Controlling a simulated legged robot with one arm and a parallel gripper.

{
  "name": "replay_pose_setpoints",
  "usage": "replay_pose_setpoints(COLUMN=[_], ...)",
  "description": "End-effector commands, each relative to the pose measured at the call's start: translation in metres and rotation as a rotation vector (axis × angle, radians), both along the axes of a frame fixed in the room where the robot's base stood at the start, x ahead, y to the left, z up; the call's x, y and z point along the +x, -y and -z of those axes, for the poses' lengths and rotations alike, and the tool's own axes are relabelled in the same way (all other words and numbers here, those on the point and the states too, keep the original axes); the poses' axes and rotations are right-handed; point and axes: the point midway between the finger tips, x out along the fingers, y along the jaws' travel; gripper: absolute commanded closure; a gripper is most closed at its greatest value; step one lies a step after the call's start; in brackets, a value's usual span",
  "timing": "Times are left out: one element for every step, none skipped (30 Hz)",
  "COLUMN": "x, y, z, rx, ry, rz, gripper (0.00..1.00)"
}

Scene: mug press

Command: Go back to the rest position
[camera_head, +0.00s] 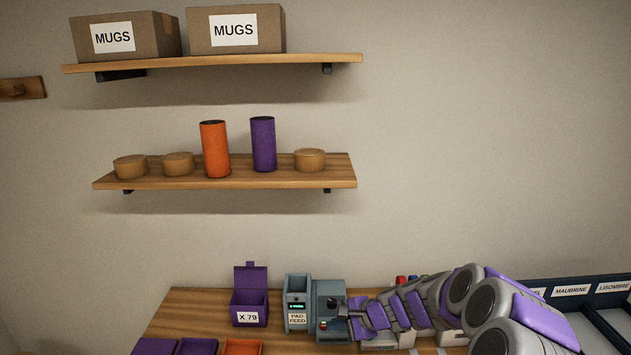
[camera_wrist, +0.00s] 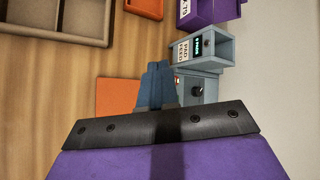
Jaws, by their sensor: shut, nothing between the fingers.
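My gripper (camera_wrist: 157,85) shows in the wrist view with its blue-grey fingers together and nothing between them. It is in front of the grey press machine (camera_wrist: 197,92), with an orange flat piece (camera_wrist: 120,97) beyond the fingers at the left. In the head view my arm reaches from the lower right to the press (camera_head: 331,312), and the fingertips are too small to make out there. The pad feed box (camera_head: 298,300) stands just left of the press. No mug can be made out in either view.
A purple X 79 bin (camera_head: 249,305) stands left of the pad feed. Purple and orange trays (camera_head: 242,347) lie at the table's front. A labelled dark rack (camera_head: 565,291) is at the right, partly behind my arm. Two wall shelves (camera_head: 335,173) hold canisters, lids and MUGS boxes.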

Motion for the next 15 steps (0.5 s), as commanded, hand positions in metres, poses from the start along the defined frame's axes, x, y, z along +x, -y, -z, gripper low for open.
replay_pose_setpoints(x=[-0.015,-0.025,-0.039,-0.05,-0.061,-0.076,-0.088,-0.099,-0.114,-0.126,-0.138,-0.155,-0.166,-0.178,-0.193], y=[-0.013,-0.02,-0.028,-0.035,-0.04,-0.045,-0.048,-0.05,-0.051,-0.051,-0.05,-0.048,-0.047,-0.045,-0.041], z=[-0.017,-0.025,-0.036,-0.043,-0.049,-0.058,-0.063,-0.068,-0.075,-0.079,-0.082,-0.087,-0.091,-0.093,-0.097], rx=[-0.016,-0.027,-0.046,-0.061,-0.077,-0.098,-0.113,-0.129,-0.152,-0.17,-0.186,-0.209,-0.23,-0.251,-0.277], ry=[0.023,0.033,0.049,0.058,0.066,0.079,0.087,0.092,0.103,0.109,0.112,0.117,0.121,0.125,0.128], rz=[-0.064,-0.103,-0.158,-0.198,-0.239,-0.291,-0.329,-0.367,-0.416,-0.452,-0.487,-0.534,-0.569,-0.601,-0.642], gripper=[1.0,1.0,1.0,1.0,1.0,1.0,1.0,1.0,1.0,1.0,1.0,1.0,1.0,1.0,1.0])
